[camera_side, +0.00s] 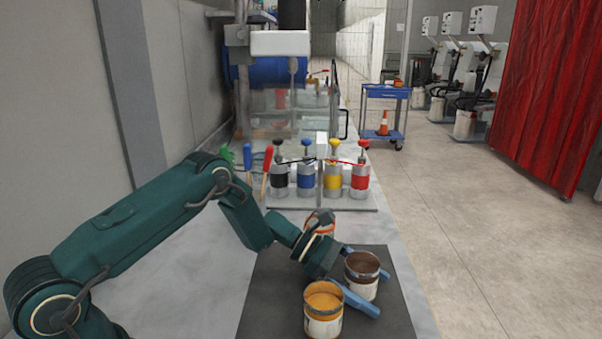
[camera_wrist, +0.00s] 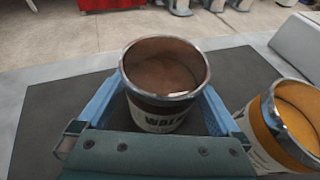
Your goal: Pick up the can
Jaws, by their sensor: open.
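A can of dark brown paint (camera_side: 362,275) stands upright on a dark mat (camera_side: 275,295) in the side view. It also fills the middle of the wrist view (camera_wrist: 163,75). My gripper (camera_side: 364,279) is open, with one blue finger on each side of this can. In the wrist view the fingers (camera_wrist: 162,105) reach along its left and right sides; I cannot tell whether they touch it. A can of orange-yellow paint (camera_side: 323,308) stands nearer the camera on the mat, and shows at the right in the wrist view (camera_wrist: 285,125). A third, orange can (camera_side: 320,222) is partly hidden behind my wrist.
Several capped cans with coloured bands (camera_side: 333,180) stand in a rack behind the mat. Brushes or tools with green and red-blue handles (camera_side: 267,165) are left of it. A blue cart (camera_side: 385,115) stands on the floor beyond. The mat's right edge is clear.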

